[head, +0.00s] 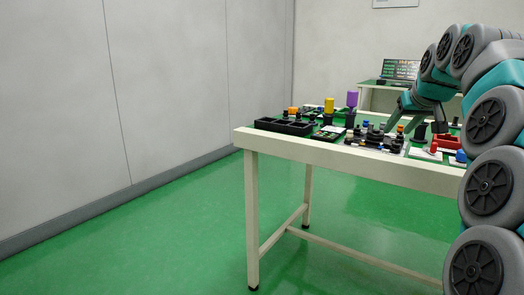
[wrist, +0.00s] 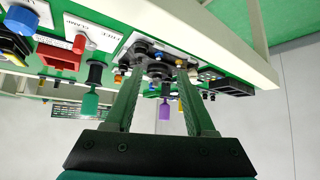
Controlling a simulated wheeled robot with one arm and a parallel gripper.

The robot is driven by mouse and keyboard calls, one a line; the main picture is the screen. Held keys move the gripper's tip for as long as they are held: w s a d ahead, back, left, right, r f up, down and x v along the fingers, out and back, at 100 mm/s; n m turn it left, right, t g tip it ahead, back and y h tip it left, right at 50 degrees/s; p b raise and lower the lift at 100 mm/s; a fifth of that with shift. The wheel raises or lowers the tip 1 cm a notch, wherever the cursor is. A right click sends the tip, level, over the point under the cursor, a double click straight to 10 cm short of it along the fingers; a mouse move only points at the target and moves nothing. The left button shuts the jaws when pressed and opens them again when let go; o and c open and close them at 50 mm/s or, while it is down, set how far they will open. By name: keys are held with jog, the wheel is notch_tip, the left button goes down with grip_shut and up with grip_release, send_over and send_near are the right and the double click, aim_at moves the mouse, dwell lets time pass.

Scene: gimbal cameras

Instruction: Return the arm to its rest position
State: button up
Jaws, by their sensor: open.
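My arm (head: 490,120) reaches in from the right of the head view, arches up and bends down over the workbench. My gripper (head: 419,118) is above the bench top, fingers pointing down. In the wrist view my gripper (wrist: 161,72) shows two dark green fingers spread apart, with nothing held between them. A dark round assembly (wrist: 158,57) on a white plate shows beyond the fingertips; I cannot tell the exact gap to it. The same kind of dark assembly (head: 372,138) stands on the bench in the head view, left of the fingers.
The workbench (head: 330,154) carries a black compartment tray (head: 283,126), a yellow cylinder (head: 329,105), a purple cylinder (head: 352,99) and a red tray (head: 446,142). A laptop (head: 400,71) sits on a table behind. Green floor (head: 150,240) is clear at left, beside a grey wall.

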jog(key=s+a+f+n+g+y+p, duration=0.15)
jog(key=s+a+f+g, duration=0.35)
jog(key=s+a+f, duration=0.95)
jog(key=s+a+f+g, duration=0.1)
jog(key=s+f, duration=0.4)
jog(key=s, duration=0.5)
jog(key=s+a+f+g+p, duration=0.1)
jog(key=s+f, duration=0.4)
jog(key=s, duration=0.5)
jog(key=s+a+f+g+p, duration=0.1)
jog(key=s+a+f+g, duration=0.2)
jog(key=s, duration=0.7)
jog(key=shift+s+a+f+m+g+h, duration=0.2)
jog(key=shift+s+f+m+g+h, duration=0.2)
jog(key=shift+f, duration=0.55)
jog(key=shift+p, duration=0.3)
